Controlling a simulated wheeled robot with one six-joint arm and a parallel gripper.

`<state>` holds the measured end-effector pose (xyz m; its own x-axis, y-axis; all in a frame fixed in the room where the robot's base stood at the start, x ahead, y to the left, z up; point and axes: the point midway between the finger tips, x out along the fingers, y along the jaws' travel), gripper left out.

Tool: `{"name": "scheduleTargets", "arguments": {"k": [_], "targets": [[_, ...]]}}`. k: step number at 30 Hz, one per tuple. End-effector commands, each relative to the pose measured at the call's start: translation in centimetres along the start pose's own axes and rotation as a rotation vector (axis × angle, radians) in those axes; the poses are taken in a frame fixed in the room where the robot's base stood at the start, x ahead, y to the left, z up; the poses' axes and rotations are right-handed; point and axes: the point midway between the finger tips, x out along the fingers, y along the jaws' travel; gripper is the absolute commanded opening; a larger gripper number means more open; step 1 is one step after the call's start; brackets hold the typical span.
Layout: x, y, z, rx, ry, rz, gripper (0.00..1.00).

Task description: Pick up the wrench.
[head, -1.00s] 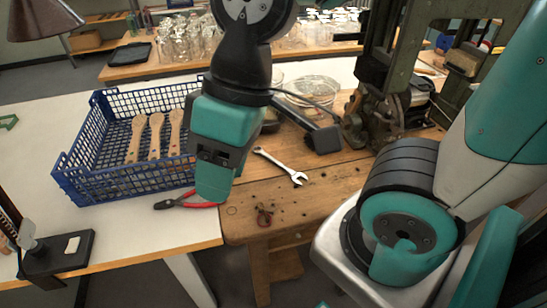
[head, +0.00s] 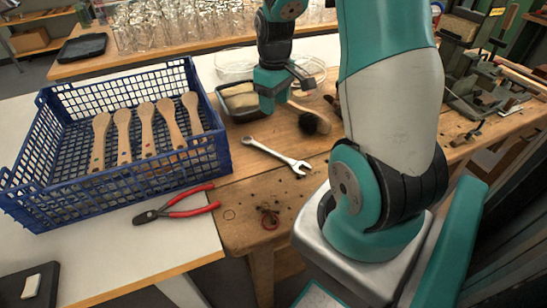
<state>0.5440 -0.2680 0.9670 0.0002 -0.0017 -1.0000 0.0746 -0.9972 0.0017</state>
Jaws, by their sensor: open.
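The silver wrench (head: 277,157) lies flat on the wooden bench, its open-jaw end toward the lower right and its ring end toward the upper left. It is in full view with nothing on it. My gripper (head: 268,112) is farther back than the wrench, pointing down beside a dark tray. It is open and apart from the wrench. Its fingertips are small and partly hard to make out at this distance.
A dark tray (head: 226,112) with a pale block and a brush (head: 317,122) with dark bristles lie near my gripper. Red-handled pliers (head: 180,205) lie nearer the front. The bench around the wrench is mostly clear.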

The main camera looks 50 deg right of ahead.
Motion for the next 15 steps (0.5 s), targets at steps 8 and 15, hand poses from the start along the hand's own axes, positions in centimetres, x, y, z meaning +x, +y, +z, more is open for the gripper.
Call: {"name": "scheduleTargets", "arguments": {"k": [8, 15], "targets": [[6.2, -0.1, 0.2, 0.001, -0.007, -0.005, 0.51], [10.2, -0.1, 0.1, 0.002, -0.003, -0.003, 0.51]]}}
